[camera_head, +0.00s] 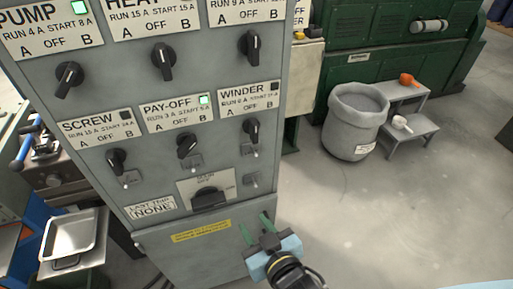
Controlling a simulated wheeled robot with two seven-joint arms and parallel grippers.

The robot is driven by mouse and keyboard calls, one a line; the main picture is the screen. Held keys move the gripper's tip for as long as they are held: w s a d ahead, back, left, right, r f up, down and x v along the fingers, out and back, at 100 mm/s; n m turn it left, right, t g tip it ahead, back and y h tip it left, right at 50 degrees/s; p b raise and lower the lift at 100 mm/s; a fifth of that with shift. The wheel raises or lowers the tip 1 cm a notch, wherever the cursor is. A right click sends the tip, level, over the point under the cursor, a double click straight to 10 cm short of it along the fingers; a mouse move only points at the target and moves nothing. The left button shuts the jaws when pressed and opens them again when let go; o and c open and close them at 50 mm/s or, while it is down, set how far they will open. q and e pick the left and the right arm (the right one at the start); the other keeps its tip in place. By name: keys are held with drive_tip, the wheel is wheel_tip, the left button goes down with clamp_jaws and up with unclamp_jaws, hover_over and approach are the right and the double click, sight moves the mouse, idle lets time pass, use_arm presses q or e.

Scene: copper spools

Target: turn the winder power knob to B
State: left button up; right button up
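The winder power knob (251,131) is a black pointer knob on the grey cabinet, under the WINDER label plate (248,97) marked A, OFF and B. Its pointer looks roughly upright, near OFF; the exact setting is hard to tell at this size. The small lamp (275,87) on the WINDER plate is dark. My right gripper (256,226) is below and apart from the knob, in front of the lower cabinet. Its two green fingers are spread, with nothing between them. My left gripper is not in view.
The pay-off knob (188,145) and screw knob (117,161) are left of the winder knob. A large black main switch (209,198) sits below. A grey bin (355,120) and a small step stool (410,130) stand right. Open floor lies to the right.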

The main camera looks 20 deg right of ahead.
sight(256, 127)
drive_tip(key=d+r+m+t+h, duration=0.1)
drive_tip(key=d+r+t, duration=0.1)
drive_tip(key=r, duration=0.7)
drive_tip(key=d+r+m+t+h, duration=0.1)
drive_tip(key=d+r+t, duration=0.1)
drive_tip(key=r, duration=0.7)
drive_tip(key=w+p, duration=0.2)
drive_tip(key=w, duration=1)
drive_tip(key=shift+w+a+r+p, duration=0.1)
drive_tip(key=shift+w+p, duration=0.2)
drive_tip(key=shift+p, duration=0.1)
drive_tip(key=shift+c, duration=0.2)
clamp_jaws()
